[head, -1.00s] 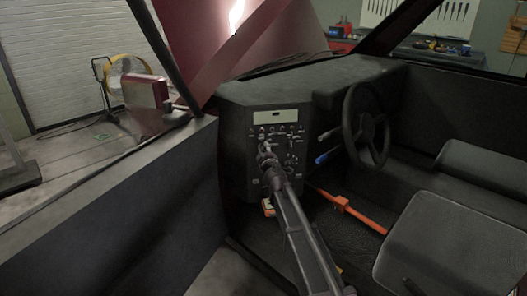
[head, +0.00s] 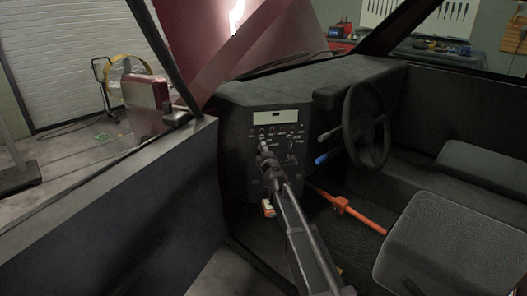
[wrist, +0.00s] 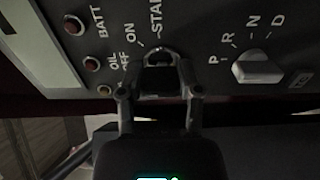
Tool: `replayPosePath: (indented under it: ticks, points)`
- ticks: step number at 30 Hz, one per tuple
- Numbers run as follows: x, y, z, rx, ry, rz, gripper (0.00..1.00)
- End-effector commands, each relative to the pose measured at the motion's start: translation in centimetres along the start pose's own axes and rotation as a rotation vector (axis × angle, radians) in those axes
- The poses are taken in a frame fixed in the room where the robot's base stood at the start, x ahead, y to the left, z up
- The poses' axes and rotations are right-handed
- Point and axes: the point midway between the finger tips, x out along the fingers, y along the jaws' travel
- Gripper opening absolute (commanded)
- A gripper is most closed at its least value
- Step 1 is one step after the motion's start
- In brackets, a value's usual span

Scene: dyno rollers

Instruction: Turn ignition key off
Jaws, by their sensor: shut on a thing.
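The ignition switch has OFF, ON and START labels beside it in the wrist view. Its key (wrist: 158,53) shows only as a small piece at the fingertips; the rest is hidden by my gripper, and its angle is hard to read. My gripper (wrist: 159,68) is shut on the key, with its fingers on either side. In the head view my gripper (head: 263,150) is at the dark control panel (head: 235,135), below the pale display strip, and hides the key there.
A selector knob (wrist: 257,67) marked P, R, N, D is right of my gripper. Red indicators (wrist: 73,25) are on the left. The steering wheel (head: 366,125), blue-tipped lever (head: 321,159) and orange bar (head: 345,208) are right of my arm. The seat (head: 450,245) is at lower right.

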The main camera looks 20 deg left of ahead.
Motion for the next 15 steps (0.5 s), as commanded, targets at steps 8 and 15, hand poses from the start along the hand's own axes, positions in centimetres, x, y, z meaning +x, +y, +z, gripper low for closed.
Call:
replayPosePath:
  ticks: [8, 15]
  points:
    - [0.20, 0.03, 0.01, -0.002, -0.001, 0.000, 0.66]
    - [0.10, 0.02, -0.02, 0.000, 0.000, 0.000, 0.80]
